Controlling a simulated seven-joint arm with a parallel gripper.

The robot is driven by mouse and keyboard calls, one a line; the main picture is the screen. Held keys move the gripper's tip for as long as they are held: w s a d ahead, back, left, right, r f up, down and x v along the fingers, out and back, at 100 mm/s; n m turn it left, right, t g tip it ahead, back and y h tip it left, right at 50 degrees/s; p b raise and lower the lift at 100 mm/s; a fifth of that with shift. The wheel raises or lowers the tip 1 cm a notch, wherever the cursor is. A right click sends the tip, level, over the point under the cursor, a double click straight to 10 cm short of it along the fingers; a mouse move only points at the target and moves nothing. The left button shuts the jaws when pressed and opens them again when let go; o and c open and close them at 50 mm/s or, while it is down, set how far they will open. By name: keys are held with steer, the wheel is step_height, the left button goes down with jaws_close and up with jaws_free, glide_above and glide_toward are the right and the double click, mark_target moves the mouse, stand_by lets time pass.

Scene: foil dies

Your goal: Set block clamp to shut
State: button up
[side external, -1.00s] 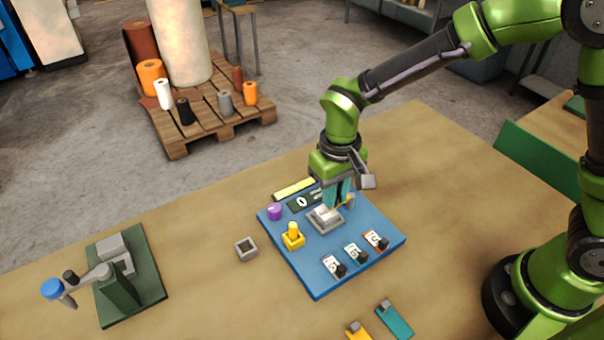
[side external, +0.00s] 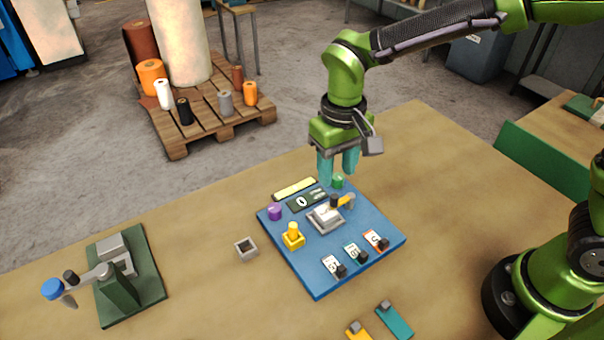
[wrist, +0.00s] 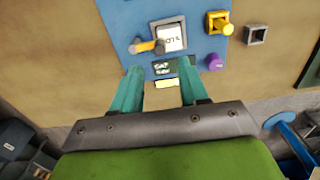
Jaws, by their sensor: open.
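In the wrist view the lever (wrist: 148,46) points left from the block (wrist: 171,37), whose pale top carries lettering. My gripper (side external: 338,181) is open and empty above the board's far edge, apart from the lever. In the wrist view its two teal fingers (wrist: 162,74) are spread below the lever, over the dark display (wrist: 163,67). I cannot tell the clamp's state from its label.
The board also holds a purple knob (side external: 275,211), a yellow plug (side external: 293,235), a green button (side external: 338,182), a yellow strip (side external: 295,188) and several numbered switches (side external: 356,252). A small grey square socket (side external: 246,249) and a green lever press (side external: 120,280) stand to the left.

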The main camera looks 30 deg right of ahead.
mark_target(333, 194)
step_height(333, 194, up, 10)
stand_by(0.3)
steer(key=shift+r, duration=0.1)
steer(key=s+d+r+m+t+y, duration=0.1)
steer(key=s+d+m+t+y, duration=0.1)
steer(key=s+d+t, duration=0.5)
steer(key=shift+s+d+m, duration=0.9)
steer(key=shift+s+d, duration=1.6)
steer(key=shift+d, duration=1.5)
